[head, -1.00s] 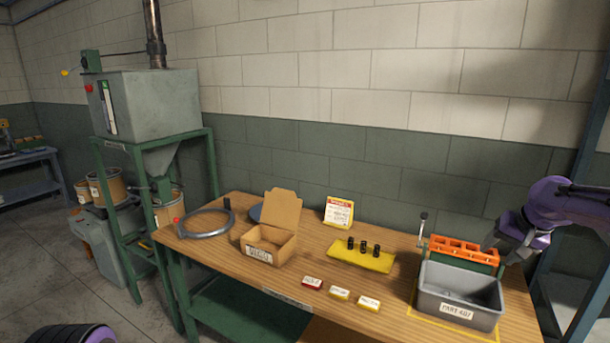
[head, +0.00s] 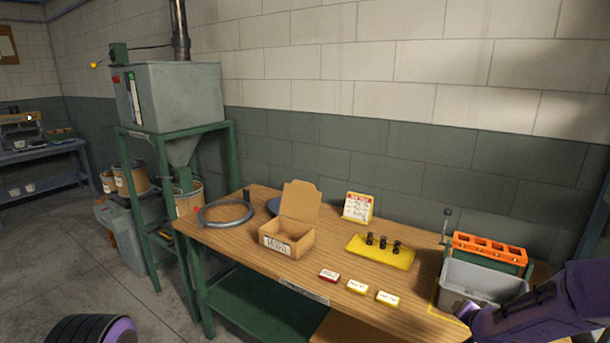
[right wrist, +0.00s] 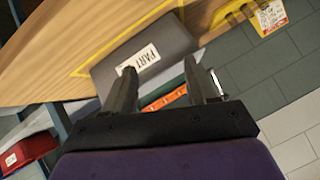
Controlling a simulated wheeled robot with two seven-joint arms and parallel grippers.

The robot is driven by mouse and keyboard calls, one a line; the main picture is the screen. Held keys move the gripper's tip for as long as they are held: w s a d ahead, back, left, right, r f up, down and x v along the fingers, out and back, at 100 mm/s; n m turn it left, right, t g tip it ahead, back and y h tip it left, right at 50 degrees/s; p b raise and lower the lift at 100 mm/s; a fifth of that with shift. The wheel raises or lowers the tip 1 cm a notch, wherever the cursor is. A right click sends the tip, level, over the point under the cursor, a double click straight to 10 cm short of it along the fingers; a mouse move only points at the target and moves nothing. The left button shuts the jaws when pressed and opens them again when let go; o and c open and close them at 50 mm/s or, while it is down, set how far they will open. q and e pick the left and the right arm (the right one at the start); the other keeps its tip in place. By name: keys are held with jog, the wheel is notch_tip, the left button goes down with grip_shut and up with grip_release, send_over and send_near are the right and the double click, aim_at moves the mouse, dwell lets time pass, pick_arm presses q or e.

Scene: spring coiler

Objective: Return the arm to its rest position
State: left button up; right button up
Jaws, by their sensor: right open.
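My right arm (head: 545,308) comes in from the lower right of the head view and covers the front right part of the grey bin (head: 462,273). Its fingers cannot be made out there. In the right wrist view my right gripper (right wrist: 165,82) is open, with nothing between its fingers. Beyond the fingers are the grey bin (right wrist: 182,42), with a white "PART" label, and part of the orange rack (right wrist: 165,101). My left gripper is not in view.
On the wooden table stand an orange rack (head: 487,249), a yellow mat (head: 385,259) with black parts, a cardboard box (head: 288,239), a grey ring (head: 226,222) and small labelled blocks. A red bin (right wrist: 27,153) shows at lower left in the right wrist view.

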jog(key=s+a+f+g+b, duration=0.15)
jog(key=s+a+f, duration=0.25)
jog(key=s+f, duration=0.45)
jog(key=s+a+f+g+b, duration=0.15)
jog(key=s+a+f, duration=0.25)
jog(key=s+f, duration=0.5)
pick_arm(q)
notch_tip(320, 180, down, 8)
jog(key=b, duration=0.4)
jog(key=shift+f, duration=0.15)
pick_arm(e)
jog(key=s+a+f+n+g, duration=0.1)
jog(key=s+a+f, duration=0.1)
jog(key=s+f, duration=0.4)
jog(key=s+a+f+n+g, duration=0.2)
jog(key=s+f, duration=0.4)
jog(key=s, duration=0.8)
jog(key=shift+s+a+f, duration=0.15)
jog(key=shift+s+a, duration=0.1)
jog(key=shift+a, duration=0.1)
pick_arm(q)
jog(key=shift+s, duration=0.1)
